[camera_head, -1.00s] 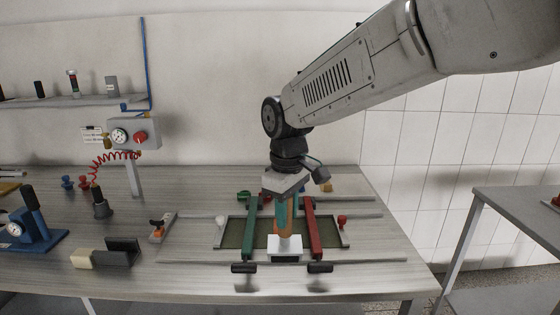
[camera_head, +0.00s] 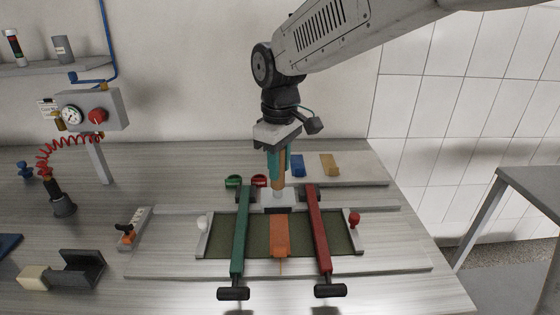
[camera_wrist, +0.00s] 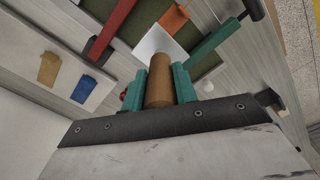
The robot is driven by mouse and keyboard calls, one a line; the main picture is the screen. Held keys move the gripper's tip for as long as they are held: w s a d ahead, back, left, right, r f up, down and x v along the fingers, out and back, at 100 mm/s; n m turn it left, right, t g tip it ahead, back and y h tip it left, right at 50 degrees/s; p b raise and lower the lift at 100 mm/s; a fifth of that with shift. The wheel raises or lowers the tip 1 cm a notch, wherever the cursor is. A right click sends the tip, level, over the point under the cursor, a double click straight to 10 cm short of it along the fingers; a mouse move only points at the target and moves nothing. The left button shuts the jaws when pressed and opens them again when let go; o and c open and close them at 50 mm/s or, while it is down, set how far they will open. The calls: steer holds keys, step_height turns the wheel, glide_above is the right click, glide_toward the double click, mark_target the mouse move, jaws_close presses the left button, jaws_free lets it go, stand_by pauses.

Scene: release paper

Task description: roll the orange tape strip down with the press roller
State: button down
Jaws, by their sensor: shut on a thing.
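The orange tape strip (camera_head: 280,237) lies flat on a dark green mat (camera_head: 224,237), between a green bar (camera_head: 240,232) and a red bar (camera_head: 319,232). Its near end hangs slightly past the mat's front edge. My gripper (camera_head: 278,172) is shut on the brown handle of the press roller (camera_head: 278,186). The roller is upright, its white head (camera_head: 270,202) at the strip's far end; I cannot tell whether it touches. In the wrist view, my teal fingers (camera_wrist: 159,76) flank the handle, and part of the strip (camera_wrist: 175,18) shows beyond the white head (camera_wrist: 150,44).
Blue (camera_head: 297,165) and tan (camera_head: 329,164) pieces lie on a pale board at the back. A red knob (camera_head: 354,219) and a white knob (camera_head: 203,222) flank the mat. Black handles end both bars in front. A gauge box (camera_head: 90,110) stands at left.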

mark_target(281, 189)
steer(key=shift+s+d, duration=0.1)
steer(key=shift+d, duration=0.05)
steer(key=shift+f, duration=3.55)
